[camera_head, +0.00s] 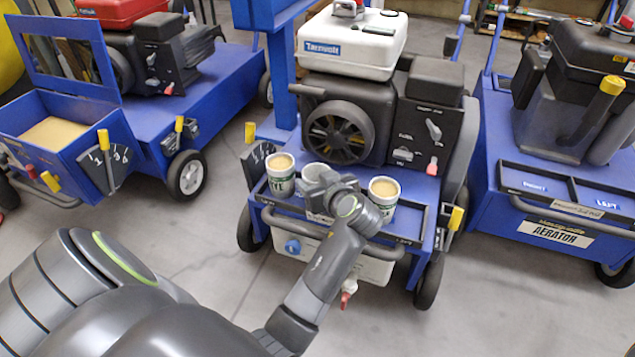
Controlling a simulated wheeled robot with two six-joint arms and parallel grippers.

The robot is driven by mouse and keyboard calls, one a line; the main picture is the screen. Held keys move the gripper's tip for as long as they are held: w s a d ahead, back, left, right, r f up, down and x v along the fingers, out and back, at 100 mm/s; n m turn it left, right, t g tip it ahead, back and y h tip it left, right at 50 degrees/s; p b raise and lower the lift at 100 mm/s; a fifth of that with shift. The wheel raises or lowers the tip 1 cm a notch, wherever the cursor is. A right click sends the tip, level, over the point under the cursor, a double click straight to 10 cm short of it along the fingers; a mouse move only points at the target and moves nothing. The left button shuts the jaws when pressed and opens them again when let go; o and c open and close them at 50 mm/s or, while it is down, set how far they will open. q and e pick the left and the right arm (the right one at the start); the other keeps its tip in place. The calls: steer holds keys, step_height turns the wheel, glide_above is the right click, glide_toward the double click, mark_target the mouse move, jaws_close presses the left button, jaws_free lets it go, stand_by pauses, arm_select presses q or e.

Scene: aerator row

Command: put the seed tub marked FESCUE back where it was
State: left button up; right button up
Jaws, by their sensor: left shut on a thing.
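Three white seed tubs with green-marked labels are at the front tray (263,198) of the middle blue machine. The left tub (280,181) shows tan contents and a label that seems to end in "YE". The right tub (384,187) also shows tan contents; its label is too small to read. My left gripper (320,189) is shut on the middle tub (312,170), between the other two. The gripper and wrist hide most of this tub and its label, so I cannot tell whether it reads FESCUE or whether it touches the tray. My right gripper is out of view.
A black engine (340,120) with a white tank (350,42) stands behind the tubs. A grey bar (385,252) runs in front of the tray, above a pale box (375,271). An aerator (545,215) stands right, another blue machine (225,85) left.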

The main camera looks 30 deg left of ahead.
arm_select(q)
steer(key=shift+f, duration=0.15)
steer(key=o, duration=1.1)
steer(key=shift+c, duration=0.2)
steer(key=shift+r, duration=0.2)
